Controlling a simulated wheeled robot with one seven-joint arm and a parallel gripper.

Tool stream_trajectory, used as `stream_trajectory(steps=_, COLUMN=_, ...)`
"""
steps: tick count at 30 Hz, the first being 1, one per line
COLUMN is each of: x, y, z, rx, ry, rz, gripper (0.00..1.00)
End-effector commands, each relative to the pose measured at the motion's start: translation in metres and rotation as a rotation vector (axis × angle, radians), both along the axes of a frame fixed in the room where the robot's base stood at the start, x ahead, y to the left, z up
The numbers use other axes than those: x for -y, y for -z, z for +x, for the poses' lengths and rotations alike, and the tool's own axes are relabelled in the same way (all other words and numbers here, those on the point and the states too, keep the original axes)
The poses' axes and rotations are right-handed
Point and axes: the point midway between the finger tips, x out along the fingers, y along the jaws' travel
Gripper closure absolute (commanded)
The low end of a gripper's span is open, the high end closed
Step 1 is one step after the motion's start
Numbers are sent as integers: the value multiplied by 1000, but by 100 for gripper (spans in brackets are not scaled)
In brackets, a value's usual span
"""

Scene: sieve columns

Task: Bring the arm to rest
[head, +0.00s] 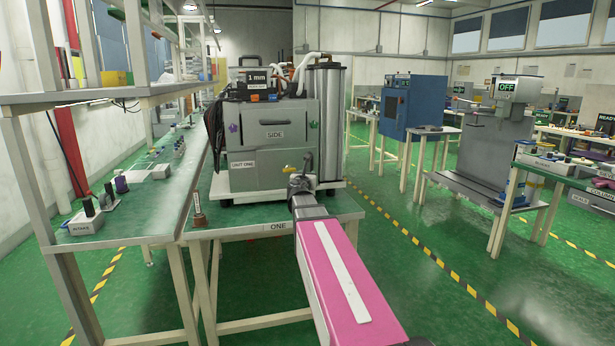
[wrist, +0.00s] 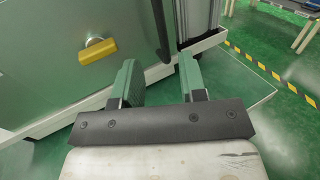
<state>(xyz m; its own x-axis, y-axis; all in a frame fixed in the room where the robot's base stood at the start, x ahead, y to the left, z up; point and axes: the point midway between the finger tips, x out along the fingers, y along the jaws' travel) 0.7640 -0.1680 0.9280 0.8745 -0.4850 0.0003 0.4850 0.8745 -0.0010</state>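My gripper (wrist: 158,66) is open, with two green fingers apart and nothing seen between them. In the head view my gripper (head: 300,182) is at the end of my outstretched pink arm, in front of the lower right of the grey machine labelled UNIT ONE (head: 243,178). A yellow handle (wrist: 98,50) on the machine's front lies left of the fingers in the wrist view, apart from them. The machine's pale base edge (wrist: 62,118) passes behind the fingers. Whether a fingertip touches the machine cannot be told.
The machine stands on a green-topped table labelled ONE (head: 240,226), with a small brown post (head: 198,212) at its left. A long bench with shelves (head: 150,200) runs along the left. A blue cabinet (head: 412,105) and a grey press (head: 490,140) stand right, past open green floor (head: 400,250).

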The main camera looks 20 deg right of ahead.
Motion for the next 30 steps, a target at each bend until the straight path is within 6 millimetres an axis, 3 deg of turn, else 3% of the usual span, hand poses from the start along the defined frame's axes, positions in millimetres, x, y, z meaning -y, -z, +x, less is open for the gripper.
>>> stream_trajectory(steps=7, x=0, y=3, z=-1, rx=4, ry=5, rz=21, gripper=62)
stream_trajectory(steps=11, x=-1, y=24, z=-11, rx=33, ry=43, rz=170, gripper=62)
stream_trajectory(steps=14, x=-2, y=56, z=-27, rx=74, ry=114, rz=393, gripper=62)
stream_trajectory(steps=20, x=-16, y=144, z=-74, rx=179, ry=370, rz=952, gripper=62)
stream_trajectory(steps=26, x=-49, y=235, z=-137, rx=285, ry=761, rz=1458, gripper=62)
stream_trajectory(steps=30, x=-84, y=289, z=-188, rx=358, ry=1112, rz=1727, gripper=62)
